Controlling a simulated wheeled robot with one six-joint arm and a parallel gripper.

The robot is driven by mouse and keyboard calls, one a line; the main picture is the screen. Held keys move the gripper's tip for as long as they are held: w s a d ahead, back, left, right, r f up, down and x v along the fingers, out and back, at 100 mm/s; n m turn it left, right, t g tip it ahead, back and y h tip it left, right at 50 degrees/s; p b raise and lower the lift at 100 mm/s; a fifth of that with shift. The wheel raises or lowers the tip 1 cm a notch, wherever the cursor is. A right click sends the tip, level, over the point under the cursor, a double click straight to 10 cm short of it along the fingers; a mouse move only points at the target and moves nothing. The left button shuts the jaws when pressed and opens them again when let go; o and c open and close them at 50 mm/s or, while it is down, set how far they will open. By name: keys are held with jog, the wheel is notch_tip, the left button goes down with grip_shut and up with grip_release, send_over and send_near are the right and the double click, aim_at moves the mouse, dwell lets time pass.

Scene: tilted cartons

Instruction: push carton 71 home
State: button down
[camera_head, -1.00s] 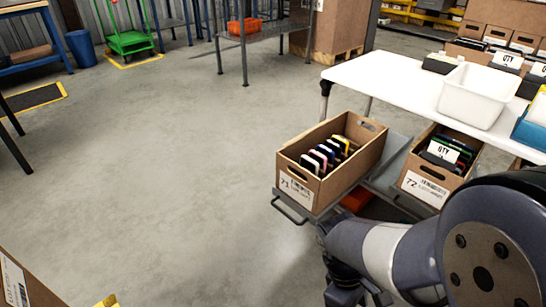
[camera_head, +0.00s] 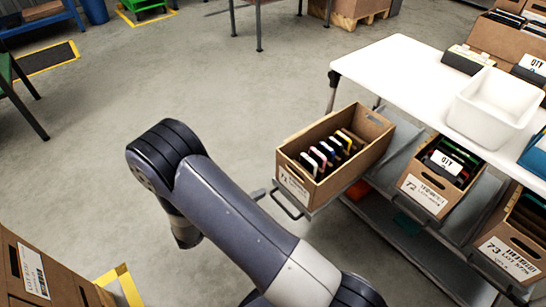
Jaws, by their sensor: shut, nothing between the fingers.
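Carton 71 (camera_head: 282,182) is a brown open-topped box with a white label at its near end and a row of dark, yellow and pink-edged items inside. It sits on a grey pull-out tray with a loop handle (camera_head: 293,208), and it sticks out from the rack well past carton 72. My arm crosses the lower middle of the view and bends back at the left. A small grey tip of my gripper (camera_head: 261,193) shows past the arm, just left of the carton's labelled end. It looks shut and empty; contact with the carton is unclear. The rest of the gripper is hidden.
Carton 72 (camera_head: 427,191) and carton 73 (camera_head: 508,256) stand to the right on the rack. A white tabletop (camera_head: 395,65) with a white bin (camera_head: 494,106) is above. Another carton (camera_head: 38,270) is at lower left.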

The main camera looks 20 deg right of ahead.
jog(key=w+a+n+t, duration=0.1)
jog(key=n, duration=0.1)
jog(key=b, duration=0.4)
send_near(295, 166)
jog(key=x, duration=0.6)
jog(key=shift+d+r, duration=0.1)
jog(key=shift+d, duration=0.15)
jog(key=shift+w+d, duration=0.1)
jog(key=shift+d, duration=0.1)
jog(key=shift+d, duration=0.1)
